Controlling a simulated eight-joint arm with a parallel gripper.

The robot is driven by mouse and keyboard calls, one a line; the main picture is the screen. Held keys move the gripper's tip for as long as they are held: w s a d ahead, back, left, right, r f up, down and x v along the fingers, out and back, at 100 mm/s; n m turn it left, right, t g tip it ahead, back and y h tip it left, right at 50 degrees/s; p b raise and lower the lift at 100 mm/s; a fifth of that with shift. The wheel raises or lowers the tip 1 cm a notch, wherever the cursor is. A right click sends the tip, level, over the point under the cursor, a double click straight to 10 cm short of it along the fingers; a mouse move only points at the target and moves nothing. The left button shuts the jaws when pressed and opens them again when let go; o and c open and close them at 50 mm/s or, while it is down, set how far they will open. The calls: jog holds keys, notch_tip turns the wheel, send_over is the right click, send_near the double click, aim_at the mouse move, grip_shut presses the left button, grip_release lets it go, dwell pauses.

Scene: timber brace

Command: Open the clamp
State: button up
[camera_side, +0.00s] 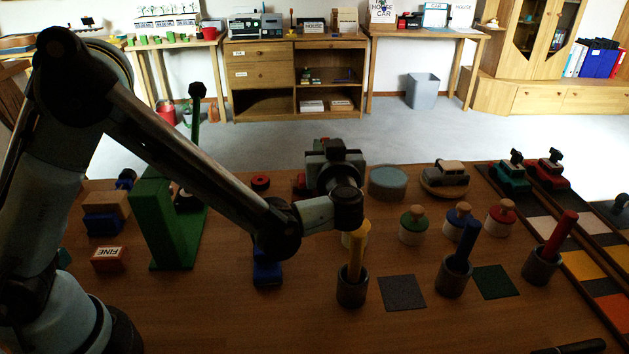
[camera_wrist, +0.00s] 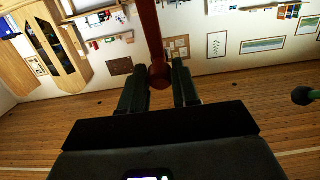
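My gripper (camera_wrist: 160,82) shows in the wrist view with its two dark fingers apart. A dark red rod with a round ball end (camera_wrist: 160,74) comes down from the top edge, and the ball fills the gap between the fingertips. I cannot tell whether the fingers press on it. In the side view my gripper (camera_side: 333,166) is above the table's middle, and its fingers are hidden. A green stand (camera_side: 168,235) at the left has a tall green rod with a black knob (camera_side: 197,90). A black knob on green (camera_wrist: 303,96) shows at the wrist view's right edge. I cannot make out the clamp for certain.
Cups holding a yellow (camera_side: 357,250), a blue (camera_side: 467,242) and a red peg (camera_side: 563,232) stand at the front. Knobbed cylinders, a round grey block (camera_side: 388,183) and a toy car (camera_side: 446,175) stand behind. A red FINE block (camera_side: 108,260) is at left.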

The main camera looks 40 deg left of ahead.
jog(key=o, duration=0.3)
jog(key=shift+o, duration=0.2)
jog(key=shift+r, duration=0.1)
jog(key=v, duration=1.2)
jog(key=shift+a, duration=0.1)
jog(key=s+a+f+m+g+h, duration=0.15)
jog(key=a+m+g+h, duration=0.3)
jog(key=a, duration=0.65)
jog(key=s+a+m+h, duration=0.3)
jog(key=s+h, duration=0.4)
jog(key=s, duration=0.3)
jog(key=shift+a+f+m, duration=0.35)
jog(key=shift+f+m, duration=0.15)
jog(key=shift+m, duration=0.25)
